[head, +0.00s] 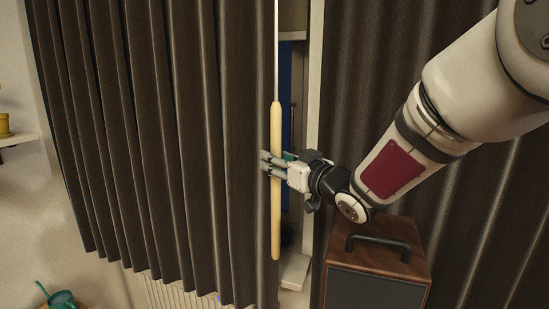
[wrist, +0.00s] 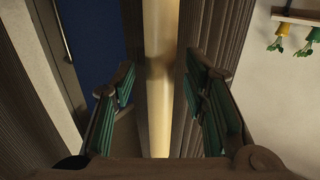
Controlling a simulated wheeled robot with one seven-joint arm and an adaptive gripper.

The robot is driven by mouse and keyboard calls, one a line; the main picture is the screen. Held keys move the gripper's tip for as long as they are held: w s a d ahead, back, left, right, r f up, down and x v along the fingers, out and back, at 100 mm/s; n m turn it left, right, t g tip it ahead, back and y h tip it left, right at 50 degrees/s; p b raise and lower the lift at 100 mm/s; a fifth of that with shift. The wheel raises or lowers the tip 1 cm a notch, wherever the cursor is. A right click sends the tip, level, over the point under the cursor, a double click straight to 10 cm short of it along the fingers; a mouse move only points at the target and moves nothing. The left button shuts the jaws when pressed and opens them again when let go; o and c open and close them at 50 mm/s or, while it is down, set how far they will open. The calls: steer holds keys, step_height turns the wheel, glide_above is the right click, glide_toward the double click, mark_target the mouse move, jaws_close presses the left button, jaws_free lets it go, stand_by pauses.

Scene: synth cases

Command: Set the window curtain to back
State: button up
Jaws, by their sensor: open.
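The window curtain (head: 150,130) is dark brown and pleated, with its left panel hanging across the left half of the head view. A second panel (head: 375,70) hangs on the right, with a narrow gap between them. A pale wooden wand (head: 276,220) hangs upright on a thin rod at the left panel's inner edge. My gripper (head: 268,165) is at the wand's middle. In the wrist view the wand (wrist: 161,60) runs upright between the green-padded fingers (wrist: 165,105), which stand apart, with space on both sides of it.
A brown wooden box with a dark handle (head: 378,244) stands below my arm, in front of the right panel. A window frame (head: 314,80) shows in the gap. A wall shelf (head: 18,140) with a yellow pot and a green watering can (head: 60,299) are at the left.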

steer(key=shift+w+a, duration=0.35)
steer(key=shift+w, duration=0.2)
jaws_close()
